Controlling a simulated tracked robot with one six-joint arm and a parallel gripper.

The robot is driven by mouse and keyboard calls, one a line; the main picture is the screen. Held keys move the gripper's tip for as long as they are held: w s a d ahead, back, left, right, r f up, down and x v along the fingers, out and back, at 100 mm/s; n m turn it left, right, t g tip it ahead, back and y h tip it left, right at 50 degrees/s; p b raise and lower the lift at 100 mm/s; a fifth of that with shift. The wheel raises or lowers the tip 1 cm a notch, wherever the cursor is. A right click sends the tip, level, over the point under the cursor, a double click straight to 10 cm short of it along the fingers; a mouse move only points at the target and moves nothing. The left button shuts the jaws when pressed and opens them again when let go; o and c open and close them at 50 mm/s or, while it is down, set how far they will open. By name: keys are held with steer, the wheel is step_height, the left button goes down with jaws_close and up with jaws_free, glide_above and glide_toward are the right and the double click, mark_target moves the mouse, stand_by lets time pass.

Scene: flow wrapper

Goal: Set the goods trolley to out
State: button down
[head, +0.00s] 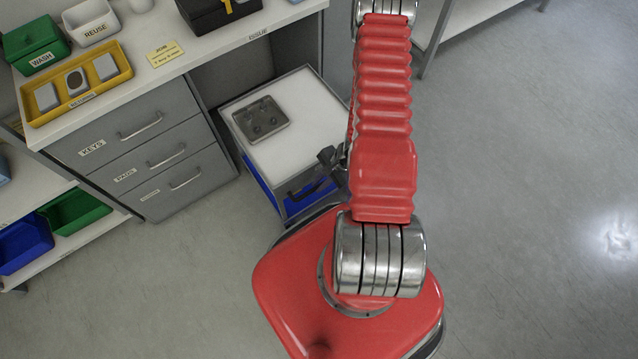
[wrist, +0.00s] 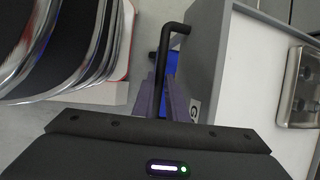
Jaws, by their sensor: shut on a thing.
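The goods trolley (head: 305,110) is a grey-framed cart with a white top. It stands at the bay under the counter's ISSUE end, and much of its top shows out in front of the counter. A black bar handle (wrist: 163,50) is on its near end, and its grey side panel (wrist: 215,50) shows in the wrist view. My gripper (wrist: 167,100) is shut on the handle. In the head view my gripper (head: 328,165) is partly hidden by my red arm. A label starting with G is partly covered by my gripper in the wrist view.
A metal tray (head: 260,119) lies on the trolley top, and something blue (head: 262,188) is below it. The drawer unit (head: 140,150) stands left of the trolley. Boxes and a yellow tray (head: 75,84) are on the counter. Open floor (head: 520,200) lies to the right.

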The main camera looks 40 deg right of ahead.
steer(key=c, duration=1.8)
jaws_free()
steer(key=shift+o, duration=0.2)
steer(key=shift+r, duration=0.1)
steer(key=v, duration=1.3)
steer(key=shift+r, duration=0.25)
